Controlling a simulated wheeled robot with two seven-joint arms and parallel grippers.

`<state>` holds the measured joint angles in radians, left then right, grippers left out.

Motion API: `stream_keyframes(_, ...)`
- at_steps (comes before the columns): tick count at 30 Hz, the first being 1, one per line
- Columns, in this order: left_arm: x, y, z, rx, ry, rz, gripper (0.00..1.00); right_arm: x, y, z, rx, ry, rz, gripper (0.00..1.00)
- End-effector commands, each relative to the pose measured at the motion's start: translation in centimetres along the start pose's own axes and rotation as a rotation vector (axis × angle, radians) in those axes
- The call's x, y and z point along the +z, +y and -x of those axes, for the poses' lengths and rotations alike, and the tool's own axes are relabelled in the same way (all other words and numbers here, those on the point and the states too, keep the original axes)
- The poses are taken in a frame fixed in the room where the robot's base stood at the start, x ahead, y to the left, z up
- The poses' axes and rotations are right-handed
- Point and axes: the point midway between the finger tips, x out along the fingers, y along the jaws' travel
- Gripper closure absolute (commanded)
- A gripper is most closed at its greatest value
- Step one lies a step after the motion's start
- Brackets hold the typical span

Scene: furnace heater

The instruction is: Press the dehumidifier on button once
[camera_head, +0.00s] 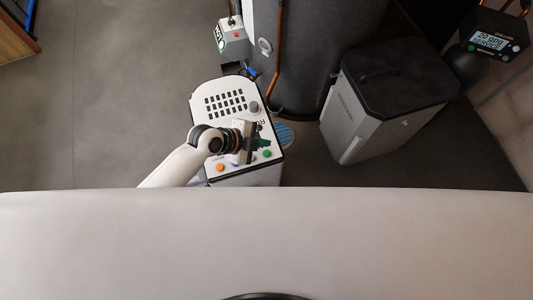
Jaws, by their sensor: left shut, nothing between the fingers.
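The dehumidifier (210,88) is a white unit with a dark grille and a row of buttons along its near edge. A green button (267,154) shows at the right of that row and an orange button (220,167) at the left. My left gripper (263,143) is shut and empty, over the near right part of the panel by the green button. I cannot tell whether it touches the panel. The gripper and wrist hide the middle of the panel and part of the button row. My right gripper is not in view.
A dark cylindrical tank (310,50) with copper pipes stands behind the dehumidifier. A grey box with a black lid (395,80) stands to the right. A display unit (490,40) is at the top right. A small grey box (233,32) is behind. The floor at left is clear.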

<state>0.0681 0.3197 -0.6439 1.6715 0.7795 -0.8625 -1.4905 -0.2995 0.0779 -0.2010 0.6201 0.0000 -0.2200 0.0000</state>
Motion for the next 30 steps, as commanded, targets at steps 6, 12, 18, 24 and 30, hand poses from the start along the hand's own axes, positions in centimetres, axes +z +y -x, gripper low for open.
stream_keyframes(6,-2.0,-2.0,-2.7,0.000,0.000,0.000,1.00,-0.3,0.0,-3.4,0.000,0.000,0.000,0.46)
stream_keyframes(12,-2.6,-2.6,-3.5,-0.001,0.001,-0.001,1.00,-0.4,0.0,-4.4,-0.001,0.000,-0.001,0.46)
stream_keyframes(18,-2.5,-2.5,-3.5,-0.001,0.000,0.000,1.00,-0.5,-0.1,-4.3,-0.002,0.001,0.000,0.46)
stream_keyframes(24,-2.5,-2.5,-3.5,-0.001,0.000,0.000,1.00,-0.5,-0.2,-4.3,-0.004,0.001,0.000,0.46)
stream_keyframes(30,-2.5,-2.5,-3.5,0.000,0.000,0.000,1.00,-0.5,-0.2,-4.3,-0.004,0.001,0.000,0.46)
